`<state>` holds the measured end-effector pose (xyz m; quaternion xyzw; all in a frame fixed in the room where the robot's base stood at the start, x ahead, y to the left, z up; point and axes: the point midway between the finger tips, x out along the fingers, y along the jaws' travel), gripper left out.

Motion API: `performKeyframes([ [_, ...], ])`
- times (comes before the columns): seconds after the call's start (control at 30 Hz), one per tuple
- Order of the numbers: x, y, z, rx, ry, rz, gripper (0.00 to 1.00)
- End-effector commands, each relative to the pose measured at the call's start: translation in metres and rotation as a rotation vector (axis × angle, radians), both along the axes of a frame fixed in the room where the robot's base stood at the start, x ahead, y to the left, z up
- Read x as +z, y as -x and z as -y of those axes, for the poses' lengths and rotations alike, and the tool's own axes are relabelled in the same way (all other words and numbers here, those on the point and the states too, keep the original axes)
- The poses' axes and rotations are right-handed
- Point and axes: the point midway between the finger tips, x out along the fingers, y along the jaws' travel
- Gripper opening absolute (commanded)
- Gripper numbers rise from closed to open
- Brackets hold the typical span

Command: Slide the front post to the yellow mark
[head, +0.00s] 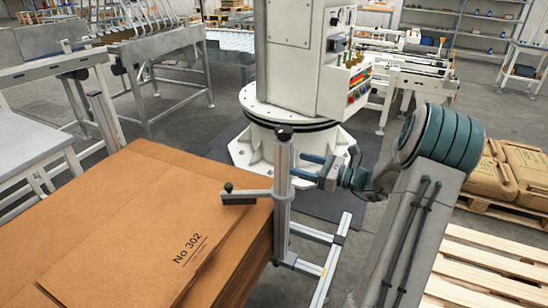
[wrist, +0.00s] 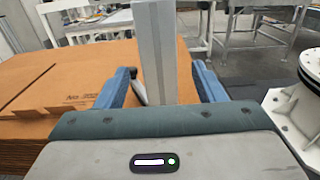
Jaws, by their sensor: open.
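The front post (head: 283,205) is a grey upright profile with a dark cap, standing at the near right corner of the brown cardboard stack. A short grey arm with a black knob sticks out from it to the left over the stack. My gripper (head: 308,166) is open beside the post, its blue fingers pointing at it from the right. In the wrist view the post (wrist: 157,50) stands between the two spread fingers of my gripper (wrist: 167,82), with gaps on both sides.
The cardboard stack (head: 130,225), printed "No 302", fills the lower left. A white machine column (head: 305,60) stands behind the post. Wooden pallets (head: 485,265) and brown sacks (head: 505,175) are at the right. Conveyor frames stand at the back left.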

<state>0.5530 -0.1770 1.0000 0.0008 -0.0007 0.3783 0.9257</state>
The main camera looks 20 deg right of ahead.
Motion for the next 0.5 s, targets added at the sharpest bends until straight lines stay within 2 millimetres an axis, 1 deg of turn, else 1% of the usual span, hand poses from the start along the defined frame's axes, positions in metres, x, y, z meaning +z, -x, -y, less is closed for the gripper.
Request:
performKeyframes([
  [0.03,0.001,-0.008,-0.010,0.006,-0.001,0.000,0.63],
  [0.2,0.001,-0.034,-0.036,0.007,-0.001,-0.001,0.63],
  [0.33,0.001,-0.049,-0.051,0.007,0.000,0.000,0.63],
  [0.5,0.000,-0.060,-0.062,0.006,0.001,0.000,0.63],
])
